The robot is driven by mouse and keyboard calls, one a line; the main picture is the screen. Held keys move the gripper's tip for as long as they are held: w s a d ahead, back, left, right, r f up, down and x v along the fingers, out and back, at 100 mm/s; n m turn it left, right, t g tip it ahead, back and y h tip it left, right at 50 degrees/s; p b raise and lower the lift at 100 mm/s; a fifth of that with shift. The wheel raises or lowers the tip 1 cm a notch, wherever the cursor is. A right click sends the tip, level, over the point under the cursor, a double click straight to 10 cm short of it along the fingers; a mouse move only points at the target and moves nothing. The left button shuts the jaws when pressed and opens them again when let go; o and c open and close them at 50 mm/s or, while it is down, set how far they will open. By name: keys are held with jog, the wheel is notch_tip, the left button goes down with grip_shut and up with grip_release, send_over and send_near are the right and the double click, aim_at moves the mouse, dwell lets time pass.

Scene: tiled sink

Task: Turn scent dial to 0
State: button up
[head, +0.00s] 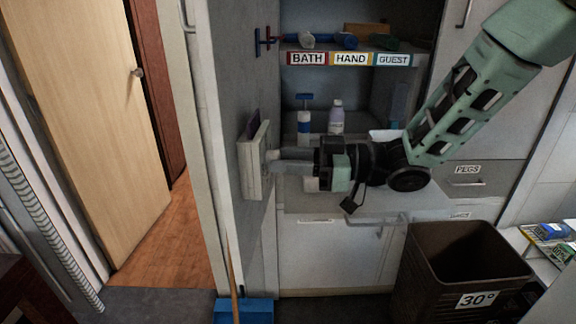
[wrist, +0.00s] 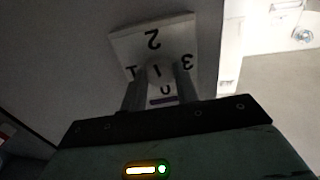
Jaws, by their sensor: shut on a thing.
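The scent dial (wrist: 157,72) is a round grey knob on a pale square plate (wrist: 125,44) marked 0, 1, 2 and 3. In the wrist view the 2 is at the top, 3 at right, 1 at left and 0 at the bottom, nearest my gripper. A short dark mark shows on the knob; I cannot tell which number it points to. My gripper (head: 271,160) is shut on the knob, one finger on each side. In the head view the plate belongs to a pale box (head: 254,165) on the grey side panel; its face is turned away.
Shelves labelled BATH, HAND and GUEST (head: 350,59) stand behind my arm. A blue-and-white bottle (head: 304,122) and a pale bottle (head: 336,119) stand on the counter. A brown bin (head: 452,262) marked 30° is at lower right. A blue dustpan (head: 244,310) is on the floor.

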jog(key=n+b, duration=3.3)
jog(key=b, duration=0.9)
jog(key=shift+s+f+n+t, duration=0.1)
jog(key=shift+f+n+t, duration=0.05)
jog(key=shift+n+t, duration=0.2)
jog(key=o, duration=1)
